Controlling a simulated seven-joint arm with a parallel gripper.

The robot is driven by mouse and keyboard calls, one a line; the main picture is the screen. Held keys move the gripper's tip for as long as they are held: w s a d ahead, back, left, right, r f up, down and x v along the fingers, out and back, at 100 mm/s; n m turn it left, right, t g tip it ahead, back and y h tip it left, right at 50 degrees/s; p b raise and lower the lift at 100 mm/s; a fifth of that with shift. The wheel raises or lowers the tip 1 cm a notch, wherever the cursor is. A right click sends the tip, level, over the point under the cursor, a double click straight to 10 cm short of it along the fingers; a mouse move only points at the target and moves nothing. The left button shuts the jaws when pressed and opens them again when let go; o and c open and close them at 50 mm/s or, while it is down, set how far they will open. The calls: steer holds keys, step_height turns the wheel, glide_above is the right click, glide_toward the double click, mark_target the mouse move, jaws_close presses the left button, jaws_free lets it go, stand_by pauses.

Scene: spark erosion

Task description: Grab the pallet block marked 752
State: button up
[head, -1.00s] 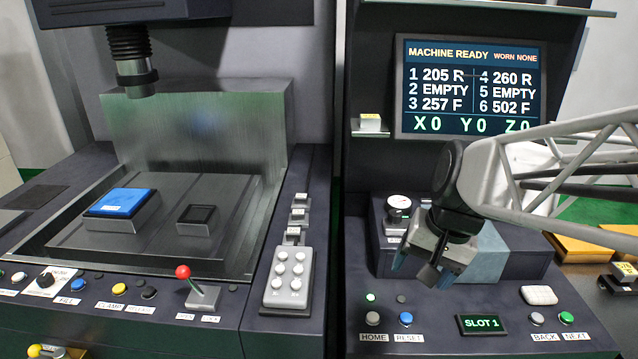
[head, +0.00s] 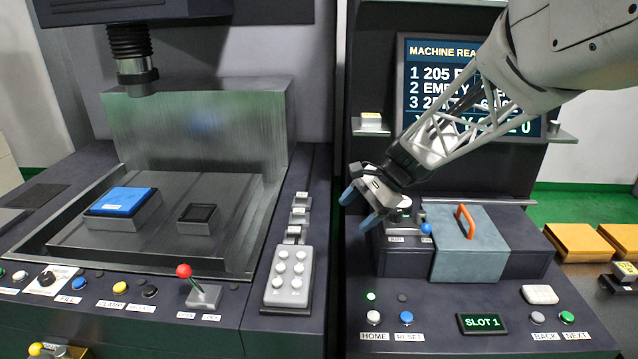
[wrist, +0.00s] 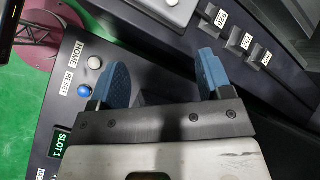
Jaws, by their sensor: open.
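Part of another yellow-topped object (head: 70,351) shows at the bottom left. My gripper (head: 358,208) is open and empty, its blue fingers pointing down and left above the left end of the control console. It is below the shelf block and apart from it. In the wrist view my open fingers (wrist: 162,68) have nothing between them.
A grey-blue cover with an orange handle (head: 465,222) sits on the console. The screen (head: 420,85) is partly hidden by my arm. A red-knobbed lever (head: 184,271) and a blue-topped block (head: 122,201) are at left. Yellow boxes (head: 580,242) stand at right.

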steer(key=w+a+f+m+y, duration=0.2)
steer(key=w+f, duration=0.1)
steer(key=w, duration=0.3)
steer(key=w+a+f+m+y, duration=0.1)
steer(key=w+a+f+m, duration=0.15)
steer(key=w, duration=0.25)
steer(key=m+y, duration=0.3)
glide_toward(299, 210)
steer(key=shift+x, duration=1.1)
steer(key=shift+f, duration=0.15)
steer(key=shift+x, duration=1.2)
steer(key=shift+x, duration=2.65)
steer(key=shift+s, duration=0.15)
steer(key=c, duration=0.9)
